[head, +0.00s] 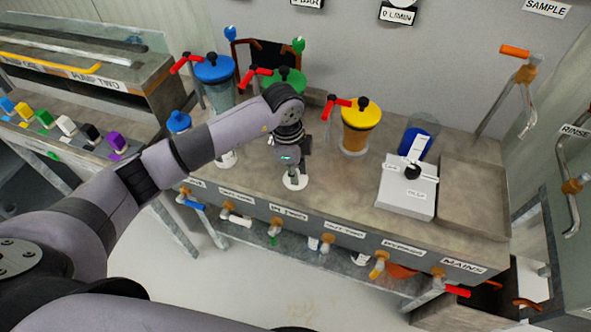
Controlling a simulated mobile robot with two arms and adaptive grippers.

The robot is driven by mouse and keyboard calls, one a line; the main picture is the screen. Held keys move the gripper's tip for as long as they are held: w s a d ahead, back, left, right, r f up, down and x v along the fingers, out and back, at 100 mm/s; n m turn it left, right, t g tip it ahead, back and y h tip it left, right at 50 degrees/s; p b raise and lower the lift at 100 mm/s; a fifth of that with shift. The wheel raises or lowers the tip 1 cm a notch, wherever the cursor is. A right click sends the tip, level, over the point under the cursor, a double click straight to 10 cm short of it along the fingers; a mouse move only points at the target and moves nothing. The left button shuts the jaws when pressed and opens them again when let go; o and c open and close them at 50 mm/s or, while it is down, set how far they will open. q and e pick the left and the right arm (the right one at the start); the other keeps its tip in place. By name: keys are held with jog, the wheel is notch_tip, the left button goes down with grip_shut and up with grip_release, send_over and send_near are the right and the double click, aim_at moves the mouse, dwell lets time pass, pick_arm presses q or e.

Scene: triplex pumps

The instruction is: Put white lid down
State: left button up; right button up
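The white lid (295,183) is a small round disc in the middle of the head view, at the bench top or just above it. My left gripper (292,168) points down directly over the lid, with its fingers close to the lid's top. The fingers are small and dark here, so I cannot tell whether they are closed on the lid's knob. Part of the lid is hidden behind the gripper. My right gripper is not in view.
Containers with blue (214,68), green (286,80) and yellow (361,118) lids stand along the back of the bench (340,195). A white box with a black knob (407,190) stands to the right. Bare bench lies around the white lid. Red valve handles project behind.

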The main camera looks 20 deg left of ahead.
pick_arm(q)
jog(key=o, duration=0.4)
jog(key=shift+c, duration=0.2)
jog(key=shift+r, duration=0.55)
notch_tip(320, 180, up, 11)
jog(key=a+b, duration=0.1)
jog(key=shift+s, duration=0.25)
jog(key=shift+a, duration=0.1)
